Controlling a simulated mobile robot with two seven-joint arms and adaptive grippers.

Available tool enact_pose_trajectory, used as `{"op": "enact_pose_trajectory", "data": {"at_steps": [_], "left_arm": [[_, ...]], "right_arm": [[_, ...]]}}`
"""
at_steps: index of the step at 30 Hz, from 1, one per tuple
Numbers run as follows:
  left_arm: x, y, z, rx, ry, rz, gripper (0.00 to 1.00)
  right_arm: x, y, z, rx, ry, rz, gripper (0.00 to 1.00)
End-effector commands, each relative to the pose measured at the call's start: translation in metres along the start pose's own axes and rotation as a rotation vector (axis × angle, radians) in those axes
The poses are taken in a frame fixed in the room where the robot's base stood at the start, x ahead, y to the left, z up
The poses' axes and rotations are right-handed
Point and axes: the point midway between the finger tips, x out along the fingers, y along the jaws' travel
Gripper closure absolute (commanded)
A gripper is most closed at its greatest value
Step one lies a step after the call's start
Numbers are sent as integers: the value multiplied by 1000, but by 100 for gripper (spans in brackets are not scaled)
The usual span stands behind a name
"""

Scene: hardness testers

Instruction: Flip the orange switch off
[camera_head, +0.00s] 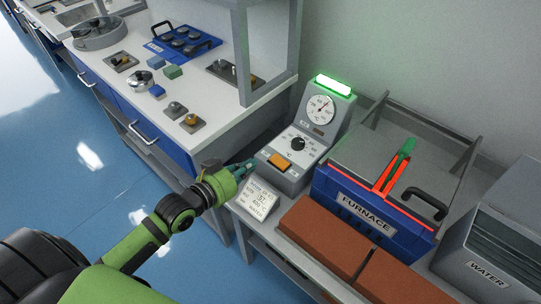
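The orange switch (280,161) is on the sloped lower front of a grey control box (287,178), below a black knob (298,144) and a round dial (320,109). A green light (334,86) glows on top of the box. My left gripper (250,164), on the green arm from the left, is just left of the switch, apart from it in the picture. Its dark fingers point toward the box; they are too small to tell open from shut. My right gripper is not in view.
Brick-red blocks (325,237) lie in front. A small display card (259,203) is near my gripper. A grey water tank (492,262) is far right; a white bench (205,99) stands behind left.

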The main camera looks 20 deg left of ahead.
Motion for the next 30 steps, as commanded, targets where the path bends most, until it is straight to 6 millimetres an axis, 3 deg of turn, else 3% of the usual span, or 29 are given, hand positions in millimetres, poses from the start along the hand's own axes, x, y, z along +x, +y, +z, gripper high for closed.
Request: {"op": "enact_pose_trajectory", "data": {"at_steps": [12, 17, 30], "left_arm": [[1, -4, -4, 0, 21, -4, 100], [11, -4, -4, -1, 22, -5, 100], [97, -4, -7, -1, 22, -5, 100]], "right_arm": [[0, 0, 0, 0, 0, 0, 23], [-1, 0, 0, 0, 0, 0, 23], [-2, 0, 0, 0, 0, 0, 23]]}}
